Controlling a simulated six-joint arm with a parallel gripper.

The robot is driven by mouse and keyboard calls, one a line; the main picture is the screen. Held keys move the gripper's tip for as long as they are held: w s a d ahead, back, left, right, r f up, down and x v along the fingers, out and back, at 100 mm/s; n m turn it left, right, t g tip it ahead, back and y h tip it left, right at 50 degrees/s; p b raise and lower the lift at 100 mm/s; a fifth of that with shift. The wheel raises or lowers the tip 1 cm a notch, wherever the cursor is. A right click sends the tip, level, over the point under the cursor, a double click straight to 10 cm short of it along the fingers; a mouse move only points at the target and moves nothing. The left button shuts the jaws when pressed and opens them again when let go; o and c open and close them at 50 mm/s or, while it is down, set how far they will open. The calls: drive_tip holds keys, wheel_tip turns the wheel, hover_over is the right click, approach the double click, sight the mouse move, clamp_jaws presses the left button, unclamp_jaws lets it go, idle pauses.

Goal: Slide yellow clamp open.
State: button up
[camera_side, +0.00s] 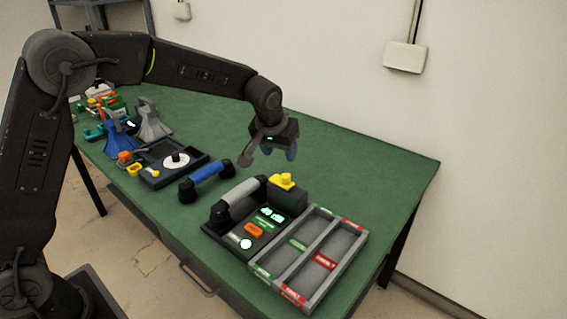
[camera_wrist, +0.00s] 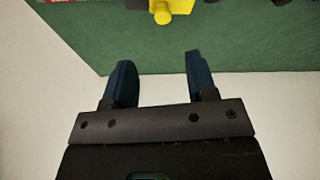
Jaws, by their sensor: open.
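The yellow clamp (camera_side: 282,182) sits on top of a dark block on the device with the grey handset. In the wrist view the yellow clamp (camera_wrist: 170,8) shows at the top edge, partly cut off, with a rounded knob pointing down. My gripper (camera_side: 273,155) is above the green table, behind the clamp and apart from it. In the wrist view my gripper (camera_wrist: 158,72) has its two blue fingers spread with nothing between them.
A grey handset (camera_side: 243,198) lies on the device left of the clamp. A grey two-slot tray (camera_side: 308,262) stands at its right. A blue handset (camera_side: 206,178) and a dial device (camera_side: 176,162) are further left. The green table (camera_side: 345,182) is clear behind the tray.

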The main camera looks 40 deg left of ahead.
drive_tip(key=shift+v, duration=1.75)
drive_tip(key=s+a+r+m, duration=0.1)
drive_tip(key=s+r, duration=0.3)
drive_tip(key=s, duration=0.4)
drive_tip(key=s+a+r, duration=0.1)
drive_tip(key=s+r, duration=0.3)
drive_tip(key=s, duration=0.4)
drive_tip(key=s+f+m+t+h, duration=0.1)
drive_tip(key=s+f+m, duration=0.1)
drive_tip(key=s, duration=1.3)
drive_tip(key=shift+a+f, duration=0.2)
drive_tip(key=shift+f, duration=0.35)
